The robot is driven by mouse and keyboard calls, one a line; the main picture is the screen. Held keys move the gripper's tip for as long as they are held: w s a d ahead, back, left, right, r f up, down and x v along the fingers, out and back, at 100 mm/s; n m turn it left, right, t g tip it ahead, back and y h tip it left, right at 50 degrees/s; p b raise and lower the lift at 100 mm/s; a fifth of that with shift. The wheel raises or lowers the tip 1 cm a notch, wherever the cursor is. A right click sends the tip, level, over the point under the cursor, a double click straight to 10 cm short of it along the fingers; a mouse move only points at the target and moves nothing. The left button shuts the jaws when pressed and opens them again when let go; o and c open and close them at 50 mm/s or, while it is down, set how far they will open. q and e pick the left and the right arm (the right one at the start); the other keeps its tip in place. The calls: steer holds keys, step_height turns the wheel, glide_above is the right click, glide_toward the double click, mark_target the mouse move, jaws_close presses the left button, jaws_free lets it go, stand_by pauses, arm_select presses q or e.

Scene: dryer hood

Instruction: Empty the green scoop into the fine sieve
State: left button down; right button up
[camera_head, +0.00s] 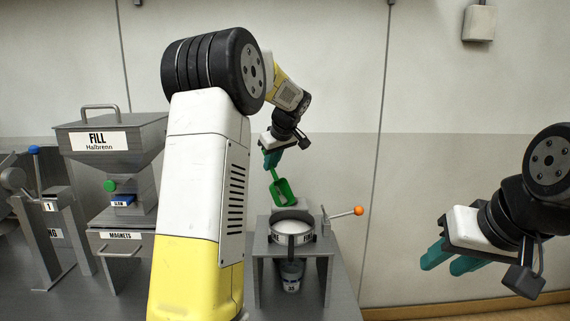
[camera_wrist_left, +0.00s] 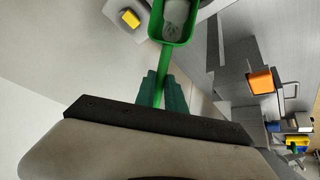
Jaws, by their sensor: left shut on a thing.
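My left gripper (camera_head: 271,158) is shut on the handle of the green scoop (camera_head: 284,191). The scoop hangs tilted above the sieve, apart from it. In the left wrist view the scoop (camera_wrist_left: 186,36) holds a pale grey material, and its handle runs between the teal fingers (camera_wrist_left: 162,92). The fine sieve (camera_head: 292,239) is a round dark-rimmed ring with a pale inside, sitting on a grey metal stand; its lettering is partly hidden. My right gripper (camera_head: 448,262) is at the right, its teal fingers apart and empty, away from the sieve.
A labelled cup (camera_head: 291,275) stands under the sieve in the stand (camera_head: 320,249). A lever with an orange knob (camera_head: 358,210) sticks out to the right. A FILL hopper (camera_head: 110,136) stands at the left. My left arm hides the middle of the bench.

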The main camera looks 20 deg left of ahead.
arm_select(q)
steer(key=shift+s+d+r+t+y, duration=0.15)
steer(key=shift+s+d+t+y, duration=0.2)
steer(key=shift+d+y, duration=0.25)
steer(key=shift+s+d+r+t+y, duration=0.15)
steer(key=shift+s+d+t+y, duration=0.15)
steer(key=shift+d+y, duration=0.3)
steer(key=shift+s+d+t+y, duration=0.3)
steer(key=shift+s+d+y, duration=0.05)
steer(key=shift+d, duration=0.3)
steer(key=shift+s+d+t+y, duration=0.25)
steer(key=shift+s+d+y, duration=0.1)
steer(key=shift+d, duration=0.25)
steer(key=shift+s+d+f+m+t+y, duration=0.2)
steer(key=shift+s+d+t+y, duration=0.25)
steer(key=shift+d+y, duration=0.3)
steer(key=shift+s+d+f+m+t+y, duration=0.15)
steer(key=shift+s+d+t+y, duration=0.35)
steer(key=shift+d, duration=0.4)
steer(key=shift+s+d+f+m+t+y, duration=0.2)
steer(key=shift+s+d+t+y, duration=0.25)
steer(key=shift+d+y, duration=0.3)
stand_by(0.3)
steer(key=shift+s+d+f+t+y, duration=0.2)
steer(key=shift+s+d+y, duration=0.1)
steer(key=shift+d, duration=0.2)
steer(key=shift+s+d+f+t+y, duration=0.1)
steer(key=shift+s+d+t+y, duration=0.15)
steer(key=shift+d, duration=0.2)
stand_by(1.1)
